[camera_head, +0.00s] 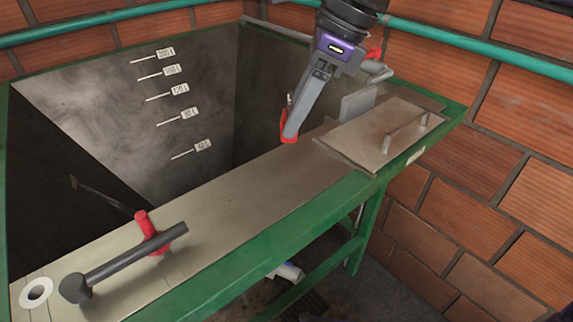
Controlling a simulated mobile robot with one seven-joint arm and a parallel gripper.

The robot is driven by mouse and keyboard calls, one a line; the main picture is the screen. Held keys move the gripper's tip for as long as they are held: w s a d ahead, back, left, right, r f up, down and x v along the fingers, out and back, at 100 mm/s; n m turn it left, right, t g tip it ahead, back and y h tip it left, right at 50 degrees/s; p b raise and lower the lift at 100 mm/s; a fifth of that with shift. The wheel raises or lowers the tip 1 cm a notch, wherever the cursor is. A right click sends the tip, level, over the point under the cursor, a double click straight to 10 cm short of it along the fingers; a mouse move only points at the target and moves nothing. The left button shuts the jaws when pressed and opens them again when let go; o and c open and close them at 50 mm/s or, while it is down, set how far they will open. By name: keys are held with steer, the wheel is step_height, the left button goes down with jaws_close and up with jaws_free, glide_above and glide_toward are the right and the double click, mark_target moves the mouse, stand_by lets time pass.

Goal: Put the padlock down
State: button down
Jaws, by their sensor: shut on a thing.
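My gripper (292,128) hangs from the top of the picture, its long grey finger slanting down to the left. At its tip is a small red thing, seemingly the padlock (289,139), with a bit of metal beside the finger above it. The finger hides most of it, so its shape is unclear. It appears above or near the inner edge of the metal ledge (225,205); I cannot tell whether it touches.
A deep metal tank (190,110) with volume labels lies behind the ledge. A dark lever (125,262) with a red piece (148,232) lies front left, near a white ring (36,291). A handled lid (380,132) covers the right end. The mid-ledge is clear.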

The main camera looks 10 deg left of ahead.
step_height(320, 180, down, 9)
steer(key=shift+b, duration=0.95)
steer(key=shift+s+f, duration=0.1)
steer(key=shift+f, duration=0.05)
steer(key=shift+c, duration=1.4)
jaws_free()
